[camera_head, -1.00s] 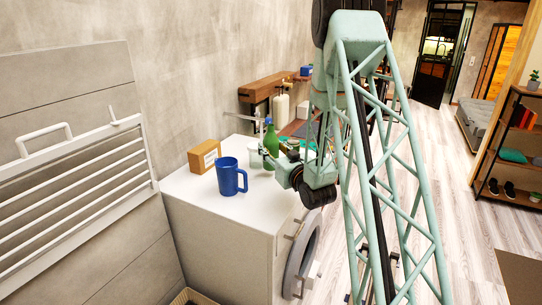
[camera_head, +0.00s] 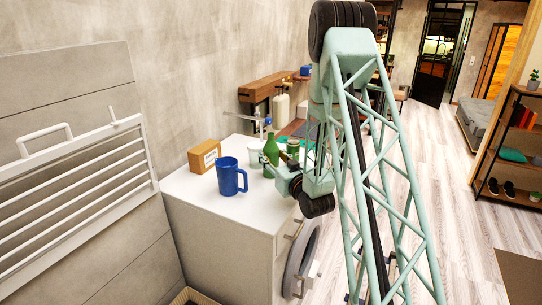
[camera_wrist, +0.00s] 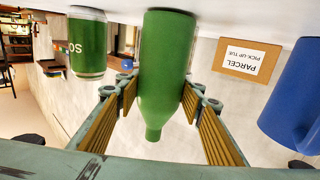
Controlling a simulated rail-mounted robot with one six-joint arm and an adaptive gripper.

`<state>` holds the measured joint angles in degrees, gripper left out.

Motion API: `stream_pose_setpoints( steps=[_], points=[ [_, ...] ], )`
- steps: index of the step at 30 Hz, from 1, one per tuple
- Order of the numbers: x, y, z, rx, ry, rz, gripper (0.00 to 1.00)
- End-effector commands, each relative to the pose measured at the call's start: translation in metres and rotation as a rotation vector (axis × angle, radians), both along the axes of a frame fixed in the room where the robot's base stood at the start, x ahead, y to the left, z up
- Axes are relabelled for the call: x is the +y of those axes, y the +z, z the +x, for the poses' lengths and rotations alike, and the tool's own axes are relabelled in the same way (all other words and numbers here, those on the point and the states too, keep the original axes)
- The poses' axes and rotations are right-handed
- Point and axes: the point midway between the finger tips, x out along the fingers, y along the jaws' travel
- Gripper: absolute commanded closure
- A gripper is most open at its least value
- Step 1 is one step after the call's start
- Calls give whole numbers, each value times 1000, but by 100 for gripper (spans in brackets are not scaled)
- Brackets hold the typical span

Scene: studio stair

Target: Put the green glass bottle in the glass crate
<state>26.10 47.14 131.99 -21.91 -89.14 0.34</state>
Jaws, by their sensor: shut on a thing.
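The green glass bottle (camera_head: 271,152) is upright at the far right part of the white worktop in the head view. It fills the middle of the upside-down wrist view (camera_wrist: 166,60), between the two yellow-padded fingers. My gripper (camera_wrist: 160,88) is shut on the bottle, a finger on each side of it. In the head view, my wrist and arm stand just right of the bottle and hide part of the area behind. Whether the bottle touches the worktop is unclear. I cannot make out the glass crate in either view.
A blue mug (camera_head: 229,178) and a parcel box (camera_head: 205,156) stand left of the bottle on the white worktop (camera_head: 205,190). A green can (camera_wrist: 88,45) is close beside the bottle. A white rack (camera_head: 85,195) is on the left wall.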

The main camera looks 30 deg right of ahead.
Motion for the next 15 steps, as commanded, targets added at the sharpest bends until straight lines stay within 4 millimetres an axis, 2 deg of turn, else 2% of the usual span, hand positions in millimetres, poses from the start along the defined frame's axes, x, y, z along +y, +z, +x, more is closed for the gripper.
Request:
stream_pose_setpoints(
  steps=[11,12,15],
  points=[
    [0,-3,0,-1,0,0,80],
    [0,-3,0,0,0,0,62],
    [0,-2,0,0,0,0,53]
  ],
)
